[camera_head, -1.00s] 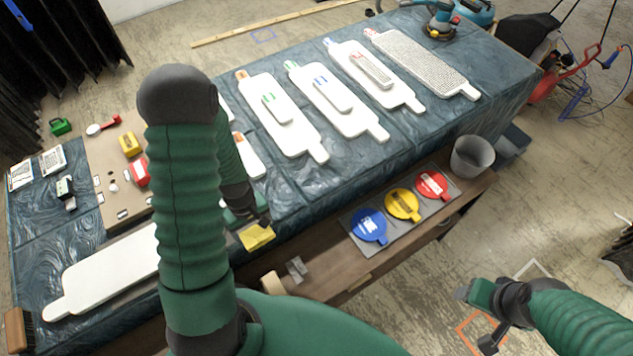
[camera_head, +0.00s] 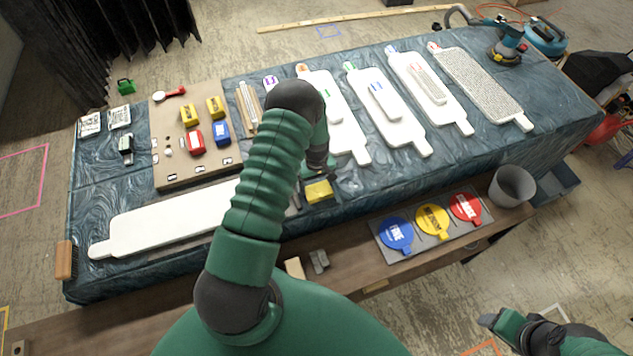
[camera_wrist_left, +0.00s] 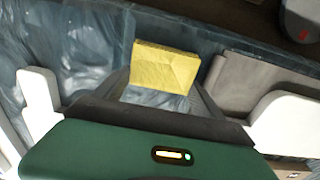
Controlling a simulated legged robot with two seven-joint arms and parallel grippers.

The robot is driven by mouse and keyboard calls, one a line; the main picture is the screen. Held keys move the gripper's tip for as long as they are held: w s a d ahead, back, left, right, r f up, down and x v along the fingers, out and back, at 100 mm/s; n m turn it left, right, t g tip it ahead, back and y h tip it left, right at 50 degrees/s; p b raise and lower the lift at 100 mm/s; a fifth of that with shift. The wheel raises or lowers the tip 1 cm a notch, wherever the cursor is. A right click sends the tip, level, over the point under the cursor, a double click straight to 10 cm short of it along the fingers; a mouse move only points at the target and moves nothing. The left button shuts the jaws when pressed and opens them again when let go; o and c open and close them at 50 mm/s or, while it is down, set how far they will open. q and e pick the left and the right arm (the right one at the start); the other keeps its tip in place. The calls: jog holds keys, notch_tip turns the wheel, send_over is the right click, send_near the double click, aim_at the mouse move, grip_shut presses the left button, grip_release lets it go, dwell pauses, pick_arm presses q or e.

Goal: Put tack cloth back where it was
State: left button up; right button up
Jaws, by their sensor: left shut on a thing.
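The tack cloth (camera_head: 319,191) is a small yellow folded square. My left gripper (camera_head: 312,183) is shut on it and holds it over the front edge of the blue-draped table (camera_head: 260,200). In the left wrist view the cloth (camera_wrist_left: 165,68) shows flat and yellow between the far ends of the two fingers. I cannot tell how high it is above the table. My right gripper (camera_head: 492,320) is low at the right, apart from the table, and looks empty; its jaw opening is unclear.
Long white boards (camera_head: 402,108) lie across the table. A brown panel (camera_head: 175,125) with yellow, red and blue blocks is at the left. On the lower wooden shelf are a grey mat (camera_head: 418,244) with blue, yellow and red discs, a grey bucket (camera_head: 511,187) and small blocks (camera_head: 319,261).

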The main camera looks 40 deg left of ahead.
pick_arm(q)
jog(key=shift+w+a+f, duration=0.1)
jog(key=shift+a+f, duration=0.1)
jog(key=shift+a, duration=0.1)
jog(key=o, duration=0.8)
jog(key=shift+a+f, duration=0.2)
jog(key=shift+c, duration=0.2)
jog(key=shift+o, duration=0.7)
jog(key=shift+a, duration=0.25)
jog(key=shift+d+r, duration=0.15)
jog(key=shift+d, duration=0.25)
jog(key=shift+r, duration=0.3)
notch_tip(320, 180, up, 10)
jog(key=r+b, duration=0.1)
jog(key=s+d+r+m+t, duration=0.1)
jog(key=s+d+r+m, duration=0.1)
jog(key=d+r+m, duration=0.7)
jog(key=s+d+r+m+t+b, duration=0.1)
jog(key=s+d+r+m, duration=0.1)
jog(key=s+d, duration=0.7)
jog(key=shift+d+r+m+t, duration=0.3)
jog(key=shift+d+m, duration=0.5)
jog(key=shift+d, duration=0.1)
pick_arm(e)
jog(key=shift+w+a+f, duration=0.1)
jog(key=shift+a+f, duration=0.3)
jog(key=shift+f, duration=0.2)
jog(key=shift+w+a+f, duration=0.1)
jog(key=shift+a+f, duration=0.3)
jog(key=shift+f, duration=0.15)
